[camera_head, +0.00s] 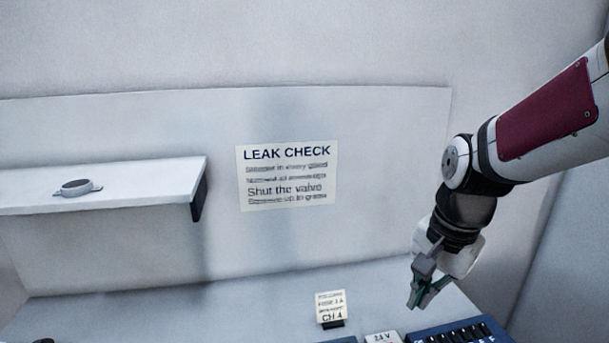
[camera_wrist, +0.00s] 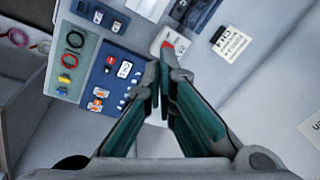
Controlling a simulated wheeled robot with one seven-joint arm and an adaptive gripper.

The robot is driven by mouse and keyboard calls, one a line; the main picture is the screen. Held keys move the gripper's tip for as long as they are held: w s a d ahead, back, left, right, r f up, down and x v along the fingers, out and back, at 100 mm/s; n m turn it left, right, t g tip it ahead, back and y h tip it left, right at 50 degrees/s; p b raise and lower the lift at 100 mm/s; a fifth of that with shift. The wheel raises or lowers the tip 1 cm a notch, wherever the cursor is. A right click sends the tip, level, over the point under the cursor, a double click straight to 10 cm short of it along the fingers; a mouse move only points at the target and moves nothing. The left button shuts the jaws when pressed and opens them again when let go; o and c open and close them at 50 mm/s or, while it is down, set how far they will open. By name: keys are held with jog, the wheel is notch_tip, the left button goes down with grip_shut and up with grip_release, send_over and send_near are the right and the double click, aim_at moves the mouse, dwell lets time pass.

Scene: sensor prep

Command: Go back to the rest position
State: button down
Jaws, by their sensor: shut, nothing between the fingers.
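My gripper (camera_head: 418,296) is at the right of the head view, pointing down in the air above the bench, apart from the things below it. It is shut and holds nothing. In the wrist view its green-lined fingers (camera_wrist: 164,92) meet near the middle of the picture. My arm reaches in from the upper right in the head view.
A blue panel (camera_head: 452,334) lies under my gripper; the wrist view shows a blue board (camera_wrist: 98,92) with small parts and a grey-green mat (camera_wrist: 61,84) with coloured rings. A small CH4 card (camera_head: 330,307) stands nearby. A shelf (camera_head: 130,178) at left bears a round grey part (camera_head: 77,187).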

jog(key=s+r+n+t, duration=0.2)
jog(key=s+r+n, duration=0.25)
jog(key=s, duration=0.35)
jog(key=s+r+n+t, duration=0.1)
jog(key=s+r+n, duration=0.2)
jog(key=s+n, duration=0.3)
jog(key=w+a+f+m+g+p, duration=0.1)
jog(key=w+f+m, duration=0.4)
jog(key=w+m, duration=0.55)
jog(key=w+f+m, duration=0.2)
jog(key=w+f, duration=0.3)
jog(key=f, duration=0.4)
jog(key=w+d+f+m+g, duration=0.1)
jog(key=w+f+m, duration=0.1)
jog(key=w+f, duration=0.3)
jog(key=w+d+f+m, duration=0.1)
jog(key=w+f, duration=0.4)
jog(key=f, duration=0.7)
jog(key=shift+w+d+f+m, duration=0.1)
jog(key=shift+d+f+m, duration=0.1)
jog(key=shift+f+m, duration=0.3)
jog(key=shift+r, duration=0.1)
